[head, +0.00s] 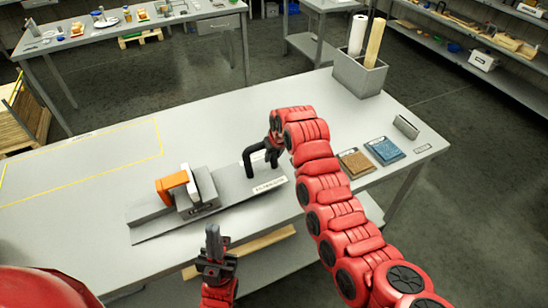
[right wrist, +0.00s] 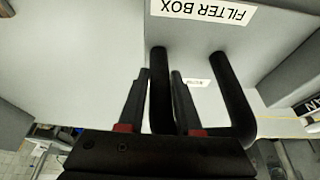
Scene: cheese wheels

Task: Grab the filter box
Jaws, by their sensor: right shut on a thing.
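The filter box is a grey slab with a white label (head: 270,185) on the grey workbench in the head view. Its label (right wrist: 202,10) reads "FILTER BOX", upside down, in the right wrist view. A black U-shaped handle (right wrist: 235,90) stands out from the labelled face; it also shows in the head view (head: 248,158). My right gripper (right wrist: 160,85) is shut on one leg of this handle, a finger on each side. My left gripper (head: 213,238) is above the bench's front edge, away from the box; whether its fingers are together is unclear.
A brown tile (head: 355,163), a blue tile (head: 384,150) and a grey bin (head: 358,80) holding rolls are on the right. The bench's yellow-outlined left area (head: 80,175) is clear.

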